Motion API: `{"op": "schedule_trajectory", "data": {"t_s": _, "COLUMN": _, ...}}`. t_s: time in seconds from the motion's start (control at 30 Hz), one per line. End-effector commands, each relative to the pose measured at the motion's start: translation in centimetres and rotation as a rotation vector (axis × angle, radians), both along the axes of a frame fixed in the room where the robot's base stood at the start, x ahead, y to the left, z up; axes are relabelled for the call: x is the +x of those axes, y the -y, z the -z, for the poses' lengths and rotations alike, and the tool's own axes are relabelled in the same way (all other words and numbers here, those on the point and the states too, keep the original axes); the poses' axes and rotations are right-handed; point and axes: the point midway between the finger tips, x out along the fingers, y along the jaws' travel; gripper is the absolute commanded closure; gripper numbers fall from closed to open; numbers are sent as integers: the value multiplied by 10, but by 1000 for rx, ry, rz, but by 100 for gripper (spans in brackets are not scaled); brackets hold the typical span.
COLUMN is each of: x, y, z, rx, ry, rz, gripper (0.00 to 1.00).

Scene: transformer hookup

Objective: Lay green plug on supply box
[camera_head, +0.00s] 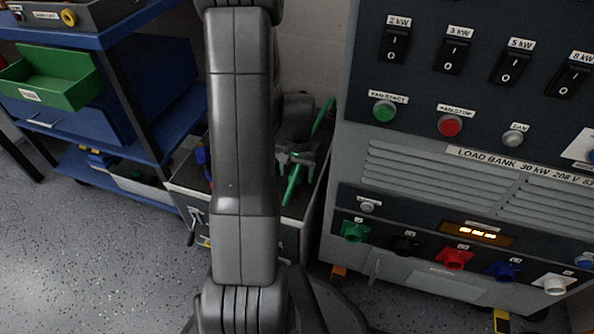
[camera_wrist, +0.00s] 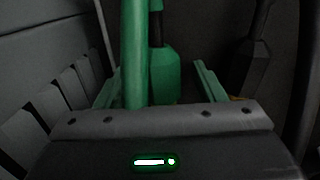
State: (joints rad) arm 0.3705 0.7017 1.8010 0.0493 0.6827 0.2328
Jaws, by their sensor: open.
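My gripper (camera_head: 298,158) is at the grey box (camera_head: 180,184) between the blue cart and the load bank, partly behind my arm. I cannot tell for sure that this is the supply box. In the wrist view, the green fingers of my gripper (camera_wrist: 157,86) stand apart. A green plug body (camera_wrist: 168,72) shows between or just beyond them, and a green cable-like length (camera_wrist: 134,50) runs up in front of it. I see no grip on either. In the head view, green pieces show above and below the gripper; which is plug, cable or finger is unclear.
The load bank (camera_head: 470,190) stands close on the right, with green, black, red, blue and white sockets low on its front. A blue cart (camera_head: 130,105) with a green bin (camera_head: 50,78) stands left. A dark connector (camera_wrist: 252,62) is right in the wrist view. Front-left floor is clear.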

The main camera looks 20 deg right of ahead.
Motion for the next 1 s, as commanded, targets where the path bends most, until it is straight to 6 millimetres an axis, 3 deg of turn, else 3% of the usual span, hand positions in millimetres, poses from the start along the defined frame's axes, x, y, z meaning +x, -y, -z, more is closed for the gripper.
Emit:
{"op": "schedule_trajectory", "data": {"t_s": 0.17, "x": 1, "y": 1, "z": -22, "rx": -1, "ry": 3, "rz": 0, "gripper": 37}}
{"op": "schedule_trajectory", "data": {"t_s": 0.6, "x": 4, "y": 5, "z": -116, "rx": -1, "ry": 3, "rz": 0, "gripper": 37}}
{"op": "schedule_trajectory", "data": {"t_s": 0.8, "x": 4, "y": 6, "z": -135, "rx": -1, "ry": 2, "rz": 0, "gripper": 37}}
{"op": "schedule_trajectory", "data": {"t_s": 1.0, "x": 4, "y": 6, "z": -137, "rx": 0, "ry": 0, "rz": 0, "gripper": 37}}
